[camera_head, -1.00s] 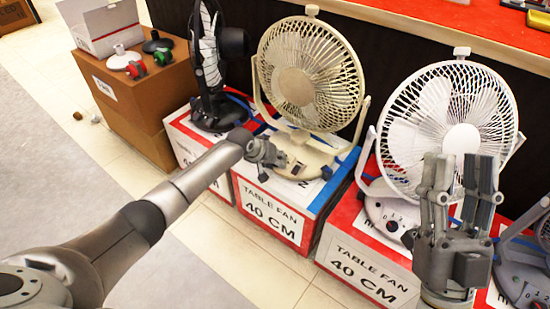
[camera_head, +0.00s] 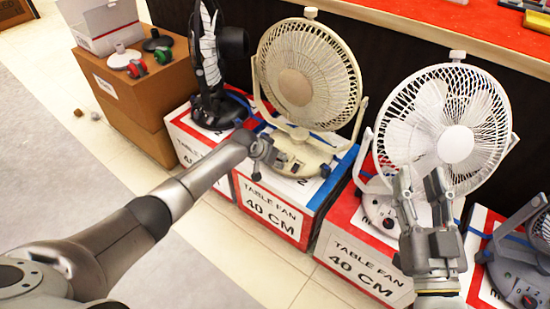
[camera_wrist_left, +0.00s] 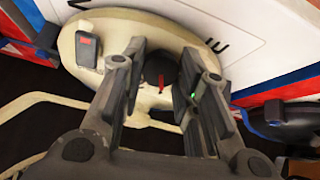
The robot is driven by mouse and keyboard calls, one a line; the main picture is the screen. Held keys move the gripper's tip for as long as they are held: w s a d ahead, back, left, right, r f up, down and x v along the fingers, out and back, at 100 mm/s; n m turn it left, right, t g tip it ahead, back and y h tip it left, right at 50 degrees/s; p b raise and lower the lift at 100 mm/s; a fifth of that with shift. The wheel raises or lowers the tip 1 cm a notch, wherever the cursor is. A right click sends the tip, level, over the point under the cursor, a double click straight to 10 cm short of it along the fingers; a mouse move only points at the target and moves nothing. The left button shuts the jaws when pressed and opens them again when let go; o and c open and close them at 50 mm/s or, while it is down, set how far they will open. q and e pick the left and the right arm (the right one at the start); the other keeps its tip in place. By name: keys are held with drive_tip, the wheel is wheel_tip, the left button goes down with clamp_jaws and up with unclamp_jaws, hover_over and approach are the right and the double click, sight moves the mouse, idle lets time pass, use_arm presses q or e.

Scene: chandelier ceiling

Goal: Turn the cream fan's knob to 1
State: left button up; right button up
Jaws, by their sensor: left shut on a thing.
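The cream fan (camera_head: 291,87) stands upright on a box, its round base (camera_head: 312,157) toward me. My left gripper (camera_head: 266,150) reaches the front of that base. In the left wrist view the left gripper (camera_wrist_left: 166,78) has its fingers on both sides of the dark knob (camera_wrist_left: 161,68) and is shut on it. A red mark shows on the knob. The numbers around the knob are hidden or too small to read. A red switch (camera_wrist_left: 87,48) sits beside it on the cream base. My right gripper (camera_head: 422,190) is open and empty in front of the white fan.
A white fan (camera_head: 425,100) stands right of the cream one, and a black fan (camera_head: 212,110) stands left. A grey fan base (camera_head: 520,270) is at the far right. Boxes (camera_head: 268,212) stand under the fans. The floor (camera_head: 250,255) in front is clear.

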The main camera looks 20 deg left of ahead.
idle(0.3)
use_arm(q)
drive_tip(key=o, duration=1)
drive_tip(key=shift+v, duration=5.95)
